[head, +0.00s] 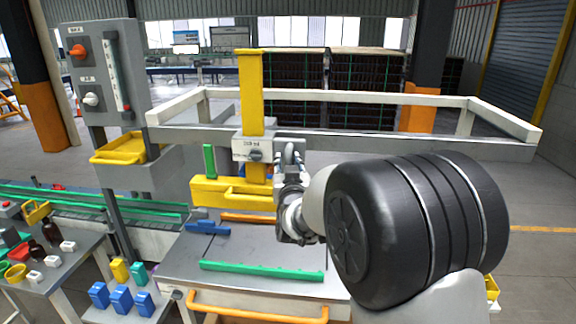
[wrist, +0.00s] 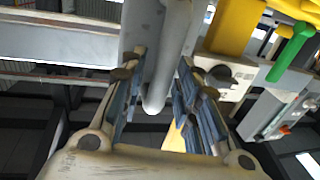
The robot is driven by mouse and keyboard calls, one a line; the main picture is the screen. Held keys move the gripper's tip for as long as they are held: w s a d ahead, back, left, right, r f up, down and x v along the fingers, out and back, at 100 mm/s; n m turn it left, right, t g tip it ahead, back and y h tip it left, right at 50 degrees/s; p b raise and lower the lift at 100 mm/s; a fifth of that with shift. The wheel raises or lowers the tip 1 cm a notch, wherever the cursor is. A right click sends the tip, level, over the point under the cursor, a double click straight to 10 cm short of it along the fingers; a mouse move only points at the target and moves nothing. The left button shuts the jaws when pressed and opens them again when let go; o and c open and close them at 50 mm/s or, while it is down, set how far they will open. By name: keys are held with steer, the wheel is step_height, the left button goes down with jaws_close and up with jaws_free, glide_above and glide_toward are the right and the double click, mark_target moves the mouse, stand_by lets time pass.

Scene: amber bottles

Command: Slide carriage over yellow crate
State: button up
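The carriage (head: 252,149) is a pale box with a dial, set on the front rail of a white overhead frame. A tall yellow column (head: 250,92) passes through it, and a broad yellow arm (head: 232,194) hangs below. A yellow crate-like tray (head: 118,150) sits to the left on a grey bracket. My gripper (head: 291,158) is at the right side of the carriage. In the wrist view my gripper (wrist: 162,62) has its fingers on both sides of a grey upright bar (wrist: 167,60). A narrow gap shows at the left finger; contact at the right one is unclear.
Below the carriage, a grey table (head: 240,251) carries green, orange and blue bars, with an orange handle (head: 258,309) in front. A control panel (head: 102,72) stands left. Amber bottles (head: 52,231) stand on a side table. The rail is free to both sides of the carriage.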

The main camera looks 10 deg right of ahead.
jaws_close()
stand_by(0.5)
